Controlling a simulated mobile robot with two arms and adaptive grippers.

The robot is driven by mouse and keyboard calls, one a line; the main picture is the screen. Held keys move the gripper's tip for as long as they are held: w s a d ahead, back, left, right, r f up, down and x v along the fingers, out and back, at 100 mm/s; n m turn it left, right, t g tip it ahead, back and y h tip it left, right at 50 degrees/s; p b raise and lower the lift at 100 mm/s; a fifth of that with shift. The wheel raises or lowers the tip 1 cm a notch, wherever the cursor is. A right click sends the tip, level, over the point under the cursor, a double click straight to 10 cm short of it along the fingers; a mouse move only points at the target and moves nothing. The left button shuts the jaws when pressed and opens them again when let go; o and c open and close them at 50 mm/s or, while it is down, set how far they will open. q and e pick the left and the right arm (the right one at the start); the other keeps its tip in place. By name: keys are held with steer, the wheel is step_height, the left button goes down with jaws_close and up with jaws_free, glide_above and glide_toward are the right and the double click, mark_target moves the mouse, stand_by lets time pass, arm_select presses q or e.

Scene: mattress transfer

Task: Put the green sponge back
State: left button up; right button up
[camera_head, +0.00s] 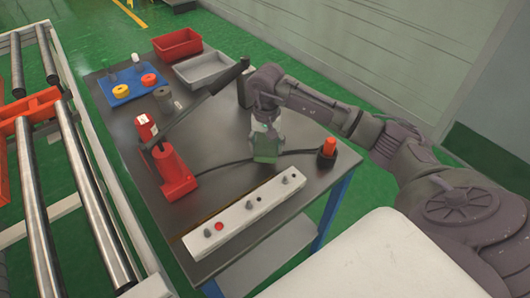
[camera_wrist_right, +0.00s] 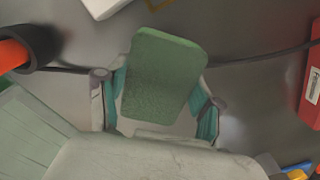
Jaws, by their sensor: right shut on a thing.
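The green sponge (camera_head: 265,150) is a flat rounded block, seen above the grey tabletop in the head view. My right gripper (camera_head: 265,128) is above it, shut on it with the fingers pointing down. In the right wrist view the sponge (camera_wrist_right: 164,75) sits tilted between the two teal-padded fingers (camera_wrist_right: 160,105) of my right gripper. I cannot tell whether its lower edge touches the table. My left gripper is not in view.
The grey table (camera_head: 235,188) carries a red tray (camera_head: 178,48), a grey tray (camera_head: 203,70), a blue board with rolls (camera_head: 125,85), a red tool with a long black lever (camera_head: 175,172), an orange-topped item (camera_head: 328,148) and a white strip (camera_head: 245,215). A black cable crosses behind the sponge.

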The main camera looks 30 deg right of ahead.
steer(key=shift+a+f, duration=0.25)
steer(key=shift+f, duration=0.2)
step_height(320, 180, down, 3)
steer(key=shift+f+p, duration=0.1)
steer(key=shift+p, duration=0.4)
steer(key=shift+f, duration=0.1)
steer(key=shift+f, duration=0.15)
steer(key=o, duration=1)
